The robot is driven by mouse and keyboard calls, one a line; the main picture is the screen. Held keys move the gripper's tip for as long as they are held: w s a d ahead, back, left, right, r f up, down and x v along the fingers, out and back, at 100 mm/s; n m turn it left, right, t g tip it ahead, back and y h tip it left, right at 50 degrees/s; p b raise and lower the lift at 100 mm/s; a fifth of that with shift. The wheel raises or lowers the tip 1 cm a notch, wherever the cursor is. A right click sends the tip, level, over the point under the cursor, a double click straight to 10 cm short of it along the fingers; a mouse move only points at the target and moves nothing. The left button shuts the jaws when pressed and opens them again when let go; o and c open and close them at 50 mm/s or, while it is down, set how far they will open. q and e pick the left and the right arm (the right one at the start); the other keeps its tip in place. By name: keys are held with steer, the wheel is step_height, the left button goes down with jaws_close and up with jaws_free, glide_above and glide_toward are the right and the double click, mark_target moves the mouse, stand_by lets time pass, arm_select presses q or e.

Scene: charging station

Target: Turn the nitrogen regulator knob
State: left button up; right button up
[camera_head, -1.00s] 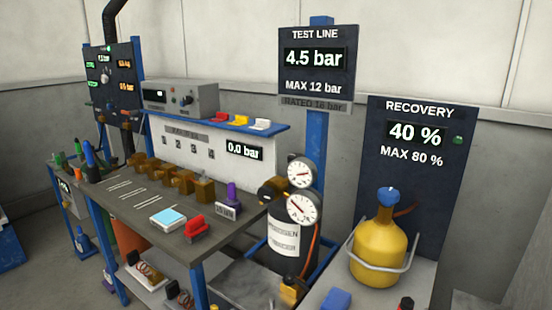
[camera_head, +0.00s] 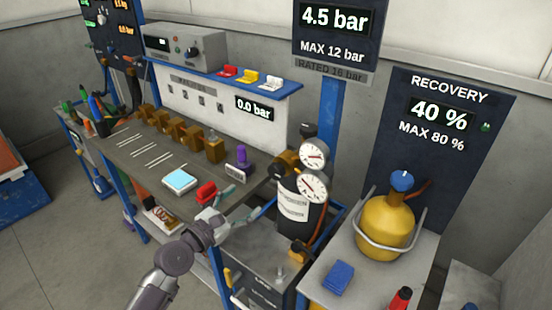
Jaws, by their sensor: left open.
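The nitrogen cylinder (camera_head: 292,206) is black with a white label and stands right of the workbench. On its top is a brass regulator (camera_head: 288,162) with two round white gauges (camera_head: 313,154). A dark round part (camera_head: 308,130) shows above the brass body; I cannot tell for sure whether it is the knob. My left gripper (camera_head: 242,203) is open and empty, left of the cylinder and lower than the regulator, by the bench's right front corner. Its fingers point toward the cylinder and appear apart from it. My right gripper is not in view.
The workbench (camera_head: 140,170) holds brass fittings, a light-blue device (camera_head: 180,181), a red part (camera_head: 206,193) and a purple-topped part (camera_head: 242,160). A yellow recovery cylinder (camera_head: 385,228) stands on a table at right. A blue post (camera_head: 331,110) rises behind the regulator. The test-line display (camera_head: 335,20) reads 4.5 bar.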

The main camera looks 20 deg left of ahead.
mark_target(274, 173)
arm_select(q)
steer(key=x, duration=0.4)
steer(key=r+x, duration=0.1)
steer(key=x, duration=0.3)
steer(key=p+x, duration=0.1)
steer(key=x, duration=0.3)
steer(key=shift+d+r, duration=0.2)
steer(key=shift+d, duration=0.05)
steer(key=shift+x, duration=0.8)
steer(key=c, duration=1.2)
steer(key=shift+o, duration=0.2)
